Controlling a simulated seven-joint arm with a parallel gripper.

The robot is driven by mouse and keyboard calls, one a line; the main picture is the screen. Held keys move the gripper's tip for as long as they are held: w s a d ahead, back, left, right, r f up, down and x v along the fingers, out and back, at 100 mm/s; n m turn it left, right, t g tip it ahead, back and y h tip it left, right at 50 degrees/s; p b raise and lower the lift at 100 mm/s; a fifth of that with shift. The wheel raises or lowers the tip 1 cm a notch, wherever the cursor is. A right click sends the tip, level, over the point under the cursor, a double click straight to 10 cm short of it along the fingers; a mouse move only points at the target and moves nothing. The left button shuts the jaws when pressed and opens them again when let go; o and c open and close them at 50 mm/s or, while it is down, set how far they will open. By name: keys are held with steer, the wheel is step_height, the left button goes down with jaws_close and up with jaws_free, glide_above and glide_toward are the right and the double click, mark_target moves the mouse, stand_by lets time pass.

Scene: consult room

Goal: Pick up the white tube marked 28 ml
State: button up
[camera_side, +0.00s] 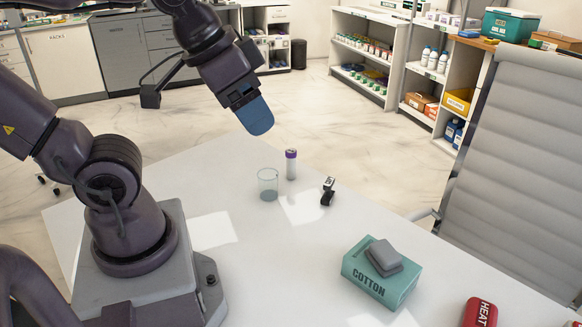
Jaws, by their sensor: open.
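A small white tube (291,168) with a purple cap stands upright on the white table. Its marking is too small to read. My gripper (256,118), with blue fingers, hangs in the air up and to the left of the tube in the picture, apart from it. The fingers are seen nearly edge-on; they are open and nothing shows between them.
A clear glass beaker (268,180) stands close left of the tube. A small black-and-white device (328,190) lies to its right. Nearer are a teal cotton box (372,280) with grey pads (384,255) on top and a red item (480,313). A grey chair (522,150) borders the table's right.

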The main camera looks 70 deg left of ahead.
step_height(320, 180, down, 3)
steer(key=w+g, duration=0.1)
steer(key=g, duration=0.1)
steer(key=m+g+y, duration=0.4)
steer(key=m+y, duration=1.3)
steer(key=y, duration=0.1)
glide_above(293, 154)
step_height(293, 154, down, 19)
steer(key=shift+a+f, duration=0.1)
steer(key=shift+a, duration=0.05)
steer(key=shift+f+m, duration=0.15)
steer(key=shift+m, duration=0.25)
step_height(293, 154, down, 6)
steer(key=shift+r, duration=0.1)
steer(key=shift+a+f, duration=0.2)
steer(key=shift+a, duration=0.55)
steer(key=shift+a+f, duration=0.2)
steer(key=shift+a, duration=0.55)
steer(key=c, duration=1)
steer(key=shift+r, duration=0.1)
